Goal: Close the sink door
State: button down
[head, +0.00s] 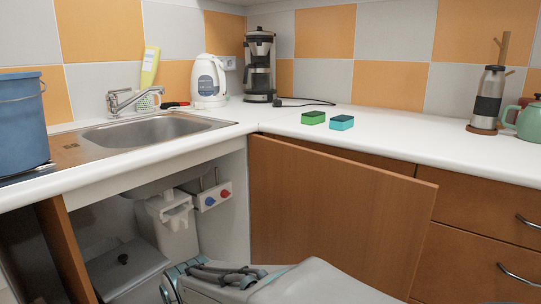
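The sink cabinet below the sink (155,129) stands open, showing pipes and a white wall inside. A brown wooden door (335,205) stands swung out at the right of the opening, its top edge slanting toward the front right. Its lower part is hidden behind my grey arm. A second brown panel (66,250) stands edge-on at the left of the opening; I cannot tell whether it is a door or a side wall. My gripper (222,275) seems to be at the bottom middle, in front of the opening and apart from the door; its fingers are unclear.
Brown drawers (480,225) with metal handles lie behind and right of the door. A grey bin lid (125,268) shows inside the cabinet.

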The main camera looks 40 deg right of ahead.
aim_at(371, 224)
jog(key=u, duration=1.5)
jog(key=k, duration=1.1)
jog(key=z, duration=1.8)
